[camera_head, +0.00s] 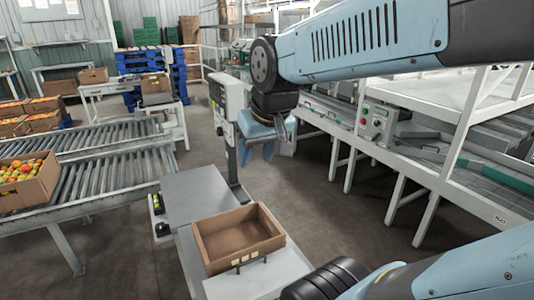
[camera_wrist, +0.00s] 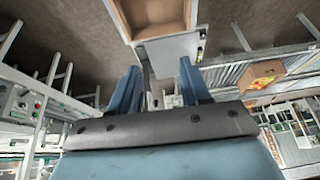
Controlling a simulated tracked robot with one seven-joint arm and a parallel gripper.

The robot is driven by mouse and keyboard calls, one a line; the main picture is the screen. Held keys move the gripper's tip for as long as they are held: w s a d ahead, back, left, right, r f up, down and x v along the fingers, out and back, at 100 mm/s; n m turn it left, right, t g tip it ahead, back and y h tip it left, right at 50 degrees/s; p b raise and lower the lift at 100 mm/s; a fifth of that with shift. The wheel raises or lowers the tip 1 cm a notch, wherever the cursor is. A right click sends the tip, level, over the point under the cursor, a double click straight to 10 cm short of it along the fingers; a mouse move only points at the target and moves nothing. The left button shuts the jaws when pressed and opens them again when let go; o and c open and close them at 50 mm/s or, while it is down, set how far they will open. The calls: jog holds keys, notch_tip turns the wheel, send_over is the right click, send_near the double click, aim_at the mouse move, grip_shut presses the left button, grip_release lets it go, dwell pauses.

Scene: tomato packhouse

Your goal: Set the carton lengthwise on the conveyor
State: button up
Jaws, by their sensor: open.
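An empty brown open-topped carton (camera_head: 238,236) sits upright on a small light-grey stand at the lower middle of the head view. It also shows at the top of the wrist view (camera_wrist: 158,14), cut off by the edge. The roller conveyor (camera_head: 95,160) runs along the left, apart from the carton. My gripper (camera_head: 268,150) is open and empty, in the air above and behind the carton. Its two blue fingers (camera_wrist: 155,92) stand apart in the wrist view, with nothing between them.
A carton full of tomatoes (camera_head: 28,182) stands on the conveyor at the left. A grey post with a display box (camera_head: 227,95) rises behind the stand. White-framed machinery (camera_head: 400,150) lines the right side. Blue crates or pallets (camera_head: 140,65) stand at the back. Bare floor lies between.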

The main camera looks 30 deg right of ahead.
jog(key=s+r, duration=0.1)
jog(key=s, duration=0.2)
jog(key=g, duration=0.5)
send_over(199, 242)
notch_tip(199, 242, down, 30)
jog(key=shift+f, duration=0.55)
notch_tip(199, 242, down, 8)
jog(key=shift+w+f, duration=0.1)
jog(key=shift+f, duration=0.05)
jog(key=shift+d+f, duration=0.15)
jog(key=shift+f, duration=2.45)
